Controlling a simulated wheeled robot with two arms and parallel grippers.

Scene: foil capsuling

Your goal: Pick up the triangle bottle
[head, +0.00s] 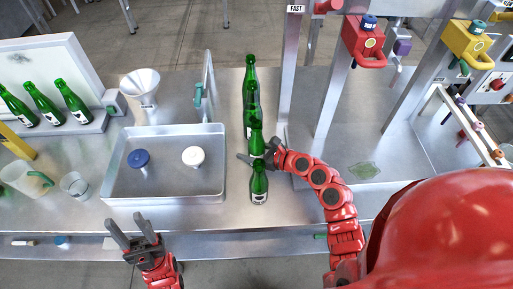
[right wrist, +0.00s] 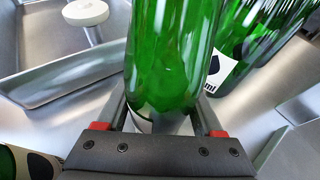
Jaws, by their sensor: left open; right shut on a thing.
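Several green bottles stand in a row on the steel counter. My right gripper (head: 261,156) is shut around the lower part of a green bottle (head: 255,135) in the middle of the row. That bottle also fills the middle of the right wrist view (right wrist: 172,55), between the fingers. Its label is mostly hidden, so I cannot tell whether it bears a triangle. A nearer green bottle (head: 259,185) stands in front of my right gripper, and others (head: 250,85) stand behind. My left gripper (head: 130,232) is open and empty at the counter's front edge.
A steel tray (head: 165,199) with a blue-topped piece (head: 138,158) and a white-topped piece (head: 193,156) lies left of the row. A post (head: 207,85) stands behind it. Tilted bottles (head: 43,103) rest in a rack at left. Counter right of my right arm is fairly clear.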

